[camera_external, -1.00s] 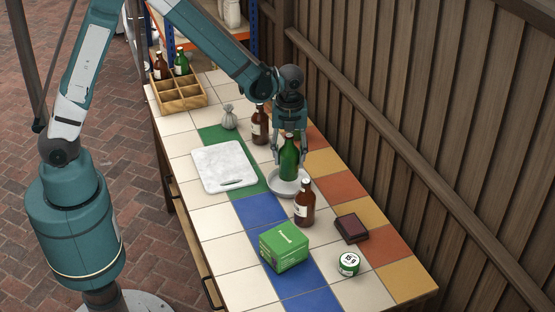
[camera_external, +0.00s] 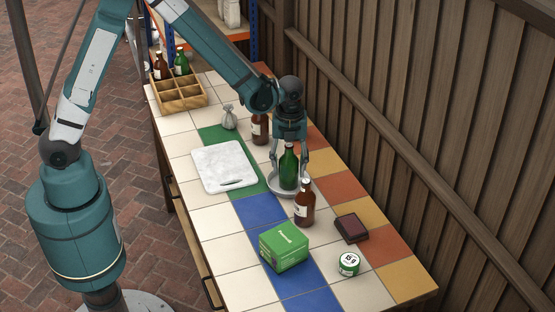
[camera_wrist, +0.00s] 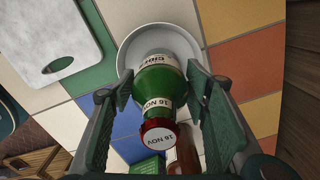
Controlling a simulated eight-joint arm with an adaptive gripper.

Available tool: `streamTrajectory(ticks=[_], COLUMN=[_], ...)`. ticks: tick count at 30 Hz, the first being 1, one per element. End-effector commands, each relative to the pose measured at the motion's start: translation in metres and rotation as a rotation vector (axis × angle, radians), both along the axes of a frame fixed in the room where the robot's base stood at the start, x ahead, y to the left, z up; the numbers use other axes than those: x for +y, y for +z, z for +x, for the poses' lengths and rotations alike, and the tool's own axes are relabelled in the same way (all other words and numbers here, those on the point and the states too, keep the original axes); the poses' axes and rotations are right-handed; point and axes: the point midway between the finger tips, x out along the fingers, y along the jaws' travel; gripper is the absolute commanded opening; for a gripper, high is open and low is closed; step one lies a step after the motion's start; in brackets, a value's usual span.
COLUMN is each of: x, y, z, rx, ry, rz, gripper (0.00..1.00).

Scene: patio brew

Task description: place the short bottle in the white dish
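A green bottle (camera_external: 288,172) with a red cap stands upright over the white dish (camera_external: 274,190). In the wrist view, the bottle (camera_wrist: 160,82) is seen from above with the dish (camera_wrist: 133,45) behind its base. I cannot tell whether its base touches the dish. My gripper (camera_external: 290,168) points down around the bottle.
A brown bottle (camera_external: 305,204) stands close in front of the dish, and another (camera_external: 260,130) stands behind. A green box (camera_external: 284,248), a tin (camera_external: 348,264), a dark box (camera_external: 352,228), a white board (camera_external: 224,166), a pouch (camera_external: 229,118) and a wooden crate (camera_external: 180,96) share the table.

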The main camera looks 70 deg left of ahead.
Motion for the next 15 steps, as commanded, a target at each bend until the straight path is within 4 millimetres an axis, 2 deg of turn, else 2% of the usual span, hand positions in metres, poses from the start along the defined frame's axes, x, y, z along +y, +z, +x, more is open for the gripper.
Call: streamTrajectory(ticks=[15], x=[0.0000], y=[0.0026], z=[-0.0001], rx=[0.000], ry=[0.000], rz=[0.000], gripper=[0.55])
